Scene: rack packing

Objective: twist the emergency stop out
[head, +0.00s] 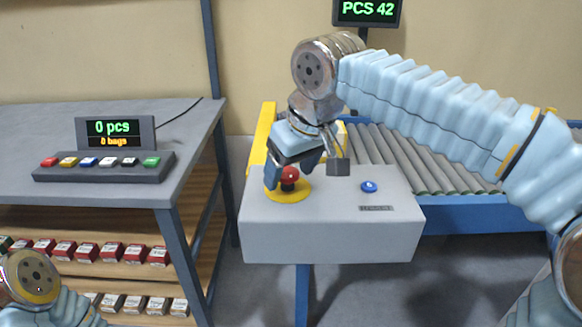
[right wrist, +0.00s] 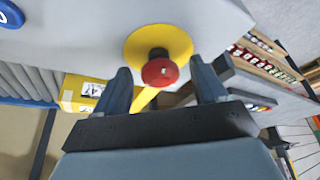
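The emergency stop is a red mushroom button (head: 289,175) on a yellow round plate (head: 290,194), on top of a grey control box (head: 330,240). In the right wrist view the red button (right wrist: 160,72) sits in front of its yellow plate (right wrist: 146,43), between the two fingers. My right gripper (head: 287,180) is over the button. Its fingers (right wrist: 164,84) stand apart on either side, with a gap visible to the button. My left arm shows only partly at the lower left of the head view; its gripper is out of view.
A blue button (head: 369,186) and a label plate (head: 377,208) are on the same box. A roller conveyor (head: 400,165) runs behind it. A grey table (head: 60,120) with a display (head: 115,132) and coloured buttons stands left, with shelves of boxes (head: 110,252) below.

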